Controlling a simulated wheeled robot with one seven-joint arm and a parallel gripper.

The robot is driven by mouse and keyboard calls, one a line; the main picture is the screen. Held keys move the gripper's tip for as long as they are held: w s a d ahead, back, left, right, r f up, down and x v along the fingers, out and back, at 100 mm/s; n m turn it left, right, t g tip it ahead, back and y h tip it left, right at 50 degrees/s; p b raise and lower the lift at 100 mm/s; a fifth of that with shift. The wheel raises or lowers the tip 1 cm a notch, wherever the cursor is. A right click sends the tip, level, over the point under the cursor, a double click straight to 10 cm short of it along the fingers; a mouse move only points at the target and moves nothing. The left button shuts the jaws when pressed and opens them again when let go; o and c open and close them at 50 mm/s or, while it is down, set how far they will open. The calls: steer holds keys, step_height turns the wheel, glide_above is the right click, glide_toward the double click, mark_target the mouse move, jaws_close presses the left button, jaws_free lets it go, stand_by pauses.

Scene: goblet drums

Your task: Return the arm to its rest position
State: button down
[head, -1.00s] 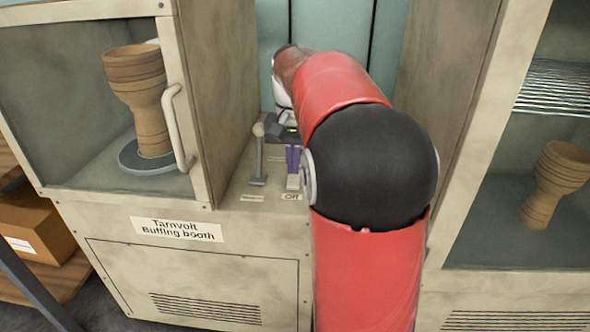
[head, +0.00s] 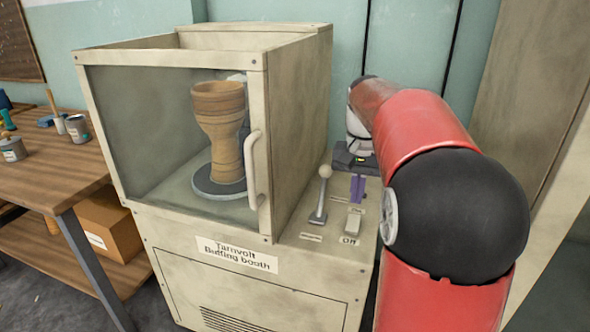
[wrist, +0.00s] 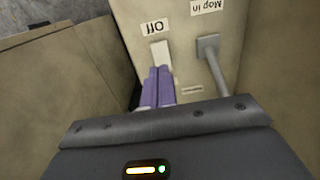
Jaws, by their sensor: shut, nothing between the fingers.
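My gripper (head: 358,187) has two purple fingers and is shut and empty. In the head view it hangs above the control ledge of the buffing booth (head: 290,110), beside the white switch (head: 353,221) labelled "Off". In the wrist view the fingers (wrist: 158,82) point at the white switch (wrist: 161,53) and overlap its lower end; I cannot tell whether they touch it. My red and black arm fills the right of the head view and bends down toward the ledge.
A lever (head: 321,195) with a pale knob stands left of the gripper. A wooden goblet drum (head: 222,130) stands on a round turntable (head: 219,188) behind the booth's glass door with a handle (head: 252,170). A wooden table (head: 60,160) with tins is at left.

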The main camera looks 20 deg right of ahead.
steer(key=s+a+f+n+t, duration=0.2)
steer(key=s+a+n, duration=0.1)
steer(key=s+a, duration=0.4)
steer(key=s+a+f+n+t, duration=0.3)
steer(key=s+a, duration=0.3)
steer(key=s, duration=0.7)
steer(key=shift+a+n+t, duration=0.3)
steer(key=shift+a+n, duration=0.05)
steer(key=shift+n, duration=0.05)
steer(key=shift+s, duration=0.1)
